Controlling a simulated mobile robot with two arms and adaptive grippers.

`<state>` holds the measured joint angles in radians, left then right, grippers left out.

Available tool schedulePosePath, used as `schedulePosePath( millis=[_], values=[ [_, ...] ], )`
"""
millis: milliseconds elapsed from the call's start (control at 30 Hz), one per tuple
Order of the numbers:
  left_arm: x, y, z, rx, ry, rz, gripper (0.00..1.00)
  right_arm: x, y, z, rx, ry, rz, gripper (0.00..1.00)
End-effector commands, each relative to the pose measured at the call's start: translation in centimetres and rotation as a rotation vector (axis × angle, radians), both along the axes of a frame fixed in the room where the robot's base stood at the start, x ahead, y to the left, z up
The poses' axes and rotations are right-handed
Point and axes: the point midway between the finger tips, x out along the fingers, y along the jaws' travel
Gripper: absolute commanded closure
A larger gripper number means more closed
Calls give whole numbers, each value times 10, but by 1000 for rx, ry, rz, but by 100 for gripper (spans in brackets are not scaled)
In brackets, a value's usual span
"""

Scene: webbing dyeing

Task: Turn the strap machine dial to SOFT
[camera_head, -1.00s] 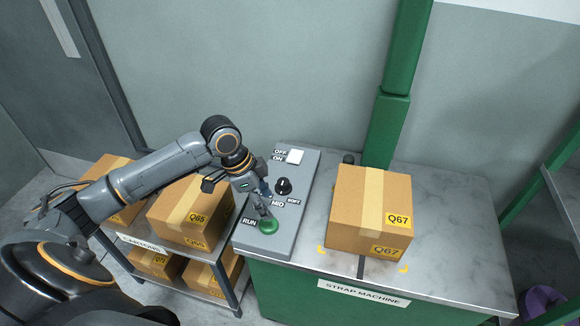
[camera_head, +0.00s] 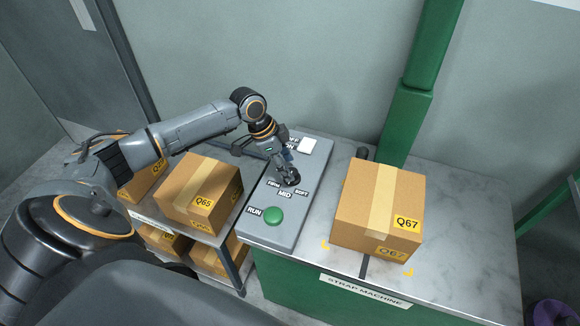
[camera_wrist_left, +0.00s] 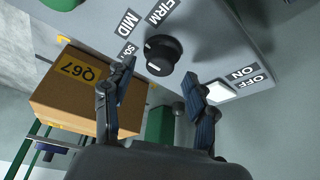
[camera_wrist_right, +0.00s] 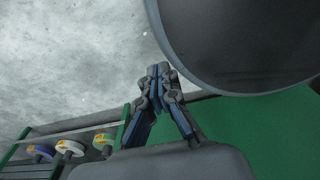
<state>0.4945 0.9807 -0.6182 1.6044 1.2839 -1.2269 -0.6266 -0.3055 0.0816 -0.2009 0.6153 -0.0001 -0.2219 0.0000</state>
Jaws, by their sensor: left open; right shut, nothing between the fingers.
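The strap machine's grey control panel (camera_head: 290,225) carries a black round dial (camera_wrist_left: 162,54) with FIRM, MID and SOFT labels around it. In the left wrist view the dial lies just ahead of my open left gripper (camera_wrist_left: 158,74), between the lines of its two fingers. I see no contact, and I cannot read the dial's pointer surely. In the head view my left gripper (camera_head: 287,176) hangs over the dial and mostly hides it. The SOFT label (camera_head: 302,193) is at the dial's right. My right gripper (camera_wrist_right: 157,75) is shut and empty, away from the panel.
A green RUN button (camera_head: 273,216) and a white OFF/ON switch (camera_head: 309,147) flank the dial on the panel. A carton marked Q67 (camera_head: 375,210) stands on the machine top at the right. Several cartons (camera_head: 198,192) sit on a shelf at the left. A green post (camera_head: 405,120) rises behind.

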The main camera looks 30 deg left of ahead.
Motion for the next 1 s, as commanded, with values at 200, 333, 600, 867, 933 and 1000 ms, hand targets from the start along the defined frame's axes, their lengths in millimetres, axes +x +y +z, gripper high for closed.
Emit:
schedulePosePath(
  millis=[200,333,600,867,933,1000],
  values=[
    [5,-6,-18,0,0,0,43,14,0,3,2,-21,-1,100],
    [5,-7,-21,1,-1,0,43,13,0,3,2,-21,-1,100],
    [5,-7,-21,1,-1,0,59,10,0,2,1,-16,-2,100],
    [5,-7,-21,1,-1,0,97,6,0,2,0,-10,-2,100],
    [5,-7,-20,0,0,3,97,6,0,3,1,-10,-2,100],
    [5,-7,-20,-1,0,11,97,6,1,5,2,-10,-2,100]
  ],
)
